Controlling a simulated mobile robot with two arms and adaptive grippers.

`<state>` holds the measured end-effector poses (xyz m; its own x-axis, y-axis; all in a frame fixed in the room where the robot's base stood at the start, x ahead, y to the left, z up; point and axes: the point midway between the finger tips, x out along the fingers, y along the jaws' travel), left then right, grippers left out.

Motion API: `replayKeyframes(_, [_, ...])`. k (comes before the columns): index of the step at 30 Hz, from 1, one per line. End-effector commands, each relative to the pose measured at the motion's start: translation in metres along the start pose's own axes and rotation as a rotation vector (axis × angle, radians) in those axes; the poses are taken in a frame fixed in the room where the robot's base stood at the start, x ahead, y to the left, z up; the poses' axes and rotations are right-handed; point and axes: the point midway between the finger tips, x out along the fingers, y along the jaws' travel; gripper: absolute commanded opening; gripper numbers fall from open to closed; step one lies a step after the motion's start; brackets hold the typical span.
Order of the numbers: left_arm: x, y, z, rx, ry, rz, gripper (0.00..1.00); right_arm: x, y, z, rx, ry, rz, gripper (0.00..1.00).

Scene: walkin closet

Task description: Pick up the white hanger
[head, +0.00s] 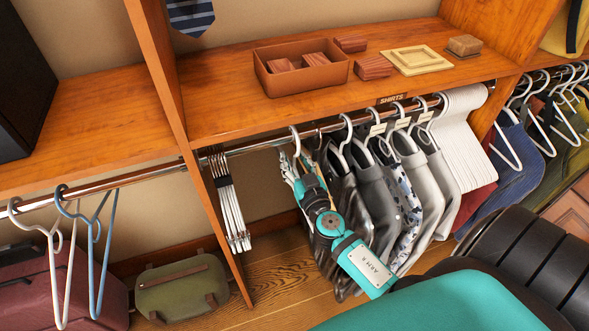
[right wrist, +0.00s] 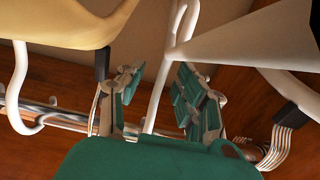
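A white hanger (head: 295,140) hooks over the rail at the left end of the shirts, just beyond my right gripper (head: 301,178). In the right wrist view, my right gripper (right wrist: 158,85) has its fingers spread, with a thin white hanger bar (right wrist: 162,85) passing between them. I see no clear contact of the fingers with the bar. The gripper hides much of the hanger in the head view. Another white hanger (head: 53,270) hangs empty at the far left, next to a blue hanger (head: 97,255). My left gripper is not in view.
Grey and patterned shirts (head: 375,195) hang close to the right of my right gripper. A bundle of white hangers (head: 228,205) hangs to its left by the wooden divider (head: 170,90). A brown box (head: 300,78) stands on the shelf above. A green bag (head: 180,287) lies below.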

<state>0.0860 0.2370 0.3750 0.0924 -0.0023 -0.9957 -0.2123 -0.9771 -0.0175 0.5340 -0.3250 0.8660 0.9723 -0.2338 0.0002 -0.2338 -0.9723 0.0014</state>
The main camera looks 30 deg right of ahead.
Motion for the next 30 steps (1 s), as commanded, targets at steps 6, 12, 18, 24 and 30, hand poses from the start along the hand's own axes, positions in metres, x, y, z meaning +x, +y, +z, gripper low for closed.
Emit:
replayKeyframes(6, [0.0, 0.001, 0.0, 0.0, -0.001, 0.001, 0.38, 0.0, 0.0, 0.0, 0.0, 0.0, 0.0, 0.08])
replayKeyframes(12, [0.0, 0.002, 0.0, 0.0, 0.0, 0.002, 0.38, 0.0, 0.0, 0.0, 0.001, 0.0, 0.0, 0.0])
replayKeyframes(18, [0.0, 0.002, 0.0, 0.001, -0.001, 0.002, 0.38, 0.0, 0.0, 0.0, 0.001, 0.0, 0.0, 0.0])
replayKeyframes(24, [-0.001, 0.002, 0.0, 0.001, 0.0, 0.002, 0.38, 0.0, 0.0, -0.002, 0.001, 0.001, 0.0, 0.0])
replayKeyframes(30, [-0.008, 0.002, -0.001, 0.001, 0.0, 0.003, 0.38, 0.0, 0.0, -0.015, 0.001, 0.002, 0.0, 0.0])
